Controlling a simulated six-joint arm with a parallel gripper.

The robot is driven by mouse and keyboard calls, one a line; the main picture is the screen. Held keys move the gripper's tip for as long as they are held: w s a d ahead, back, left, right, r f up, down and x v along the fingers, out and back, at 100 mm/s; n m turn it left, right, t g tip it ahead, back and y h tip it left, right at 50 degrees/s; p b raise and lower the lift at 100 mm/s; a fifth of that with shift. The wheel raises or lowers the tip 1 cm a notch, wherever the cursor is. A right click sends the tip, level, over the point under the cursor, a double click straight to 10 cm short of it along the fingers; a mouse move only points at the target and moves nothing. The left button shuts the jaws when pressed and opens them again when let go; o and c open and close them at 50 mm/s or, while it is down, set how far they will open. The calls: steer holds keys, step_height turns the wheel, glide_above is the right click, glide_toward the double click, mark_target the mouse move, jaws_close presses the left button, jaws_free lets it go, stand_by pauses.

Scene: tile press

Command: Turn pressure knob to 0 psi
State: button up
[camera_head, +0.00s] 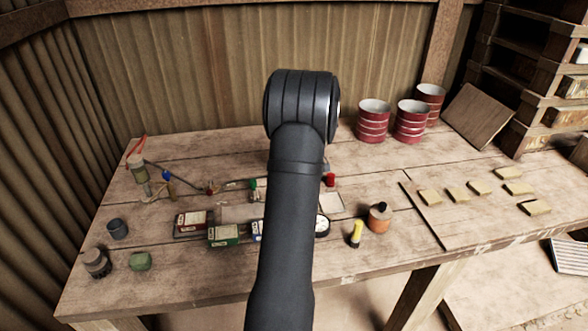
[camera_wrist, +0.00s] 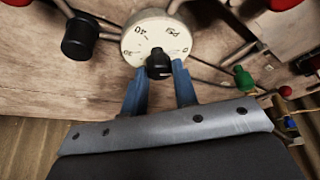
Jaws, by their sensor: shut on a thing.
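The pressure knob (camera_wrist: 159,65) is black and stands in front of a round white dial (camera_wrist: 150,28) in the wrist view. The dial carries printed numbers and a "psi" mark; a 0 shows near its right edge. My gripper (camera_wrist: 160,72) has its two blue fingers on either side of the knob and is shut on it. A small pale mark shows on the knob's near side, but I cannot tell the exact setting. In the head view my arm covers the gripper and the knob; only part of the white dial (camera_head: 322,226) shows beside the arm.
Close by are a black cylinder (camera_wrist: 79,38) and a green knob (camera_wrist: 243,78), with thin pipes between. On the wooden bench (camera_head: 370,270) stand a yellow-topped piece (camera_head: 356,233), an orange pot (camera_head: 379,219), red-banded cans (camera_head: 373,122) and several tan tiles (camera_head: 458,193).

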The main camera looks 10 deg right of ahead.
steer(key=o, duration=1)
steer(key=v, duration=1.7)
steer(key=shift+r, duration=0.25)
steer(key=x, duration=1.7)
steer(key=shift+f, duration=0.25)
